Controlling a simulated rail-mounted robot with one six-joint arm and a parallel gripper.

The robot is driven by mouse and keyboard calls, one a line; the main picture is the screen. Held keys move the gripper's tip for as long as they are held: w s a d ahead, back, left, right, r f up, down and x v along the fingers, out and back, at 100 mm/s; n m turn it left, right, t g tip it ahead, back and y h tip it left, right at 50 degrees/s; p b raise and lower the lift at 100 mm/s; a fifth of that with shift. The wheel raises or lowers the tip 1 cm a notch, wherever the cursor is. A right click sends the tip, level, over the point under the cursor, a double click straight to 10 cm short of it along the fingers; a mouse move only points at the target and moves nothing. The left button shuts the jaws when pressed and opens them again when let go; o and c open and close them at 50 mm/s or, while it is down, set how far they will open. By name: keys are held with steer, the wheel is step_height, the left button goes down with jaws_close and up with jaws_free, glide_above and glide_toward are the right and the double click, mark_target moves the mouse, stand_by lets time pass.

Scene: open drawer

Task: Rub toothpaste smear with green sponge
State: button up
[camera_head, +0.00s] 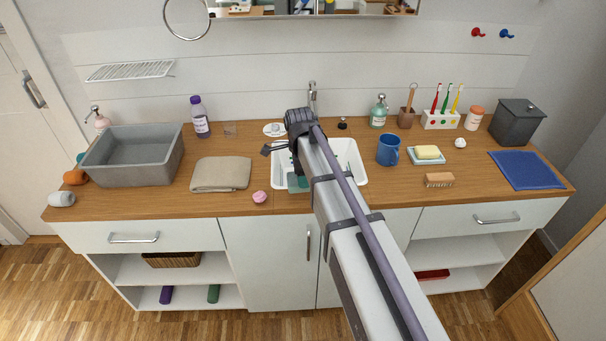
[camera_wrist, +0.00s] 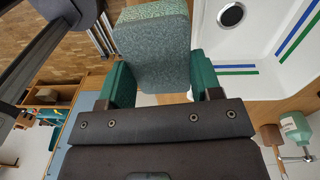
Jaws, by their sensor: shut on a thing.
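My gripper (camera_wrist: 163,82) has dark green finger pads and is shut on the green sponge (camera_wrist: 152,48), a speckled grey-green block that shows between the pads in the wrist view. In the head view my gripper (camera_head: 297,178) is at the front left part of the white sink (camera_head: 350,153), mostly hidden by my arm. Whether the sponge touches the sink or counter I cannot tell. The sink also shows in the wrist view (camera_wrist: 269,18), with a dark drain and blue and green stripes (camera_wrist: 237,70) on its white surface. I cannot tell whether these stripes are the toothpaste smear.
A folded beige towel (camera_head: 221,174) and a pink ball (camera_head: 260,197) lie left of the sink. A blue mug (camera_head: 388,149), a soap dish (camera_head: 427,155) and a brush (camera_head: 439,180) stand to its right. A grey bin (camera_head: 135,161) is at the far left.

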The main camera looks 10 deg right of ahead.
steer(key=shift+r, duration=0.5)
step_height(320, 180, up, 3)
steer(key=p, duration=0.3)
steer(key=shift+r, duration=0.15)
